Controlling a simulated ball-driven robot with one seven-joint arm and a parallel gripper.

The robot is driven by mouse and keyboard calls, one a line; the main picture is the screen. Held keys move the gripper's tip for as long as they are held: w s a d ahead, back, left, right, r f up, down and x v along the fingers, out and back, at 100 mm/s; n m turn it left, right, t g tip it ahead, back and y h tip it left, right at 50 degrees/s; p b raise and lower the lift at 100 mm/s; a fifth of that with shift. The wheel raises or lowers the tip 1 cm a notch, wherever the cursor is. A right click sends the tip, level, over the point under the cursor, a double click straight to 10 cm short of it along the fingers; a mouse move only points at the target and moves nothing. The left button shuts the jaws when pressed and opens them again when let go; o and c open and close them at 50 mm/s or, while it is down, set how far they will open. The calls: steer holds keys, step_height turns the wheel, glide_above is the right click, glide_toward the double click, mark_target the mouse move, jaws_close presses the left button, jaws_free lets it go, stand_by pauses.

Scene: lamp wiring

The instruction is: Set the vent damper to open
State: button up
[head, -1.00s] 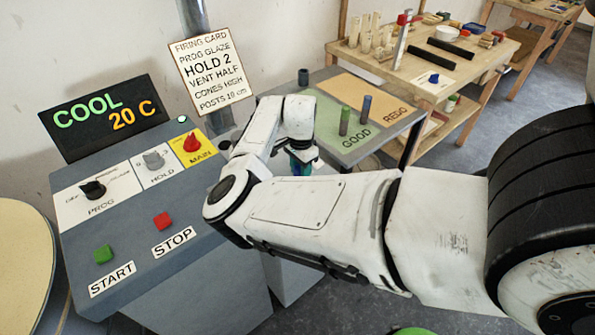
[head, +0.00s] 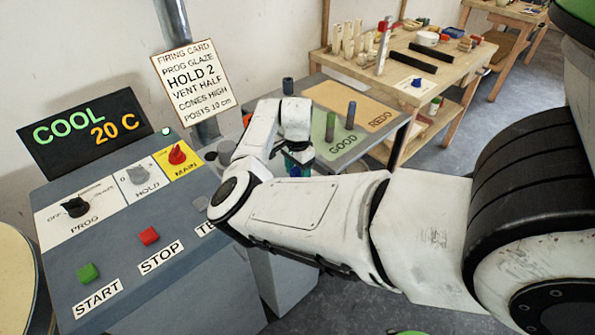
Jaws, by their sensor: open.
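No vent damper can be made out for sure. A grey flue pipe (head: 174,22) rises behind the control panel, and its lower part is behind the firing card (head: 194,82), which reads VENT HALF among other lines. Grey round parts (head: 222,154) and a small red part (head: 247,120) show partly behind my arm; I cannot tell what they are. My gripper (head: 297,168) points down beyond the panel's right side, by the near left corner of the GOOD/REDO table. It is open, though my arm hides much of its fingers. I see nothing held in it.
The panel (head: 150,290) carries PROG (head: 76,207), HOLD (head: 136,175) and red MAIN (head: 177,154) knobs, plus green START (head: 88,272) and red STOP (head: 149,235) buttons. The display (head: 85,131) reads COOL 20 C. Upright pegs stand on the GOOD/REDO table (head: 388,133).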

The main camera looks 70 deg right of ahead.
mark_target(297, 168)
step_height(297, 168, up, 11)
steer(key=shift+f+b, duration=0.1)
steer(key=shift+b, duration=0.25)
stand_by(0.7)
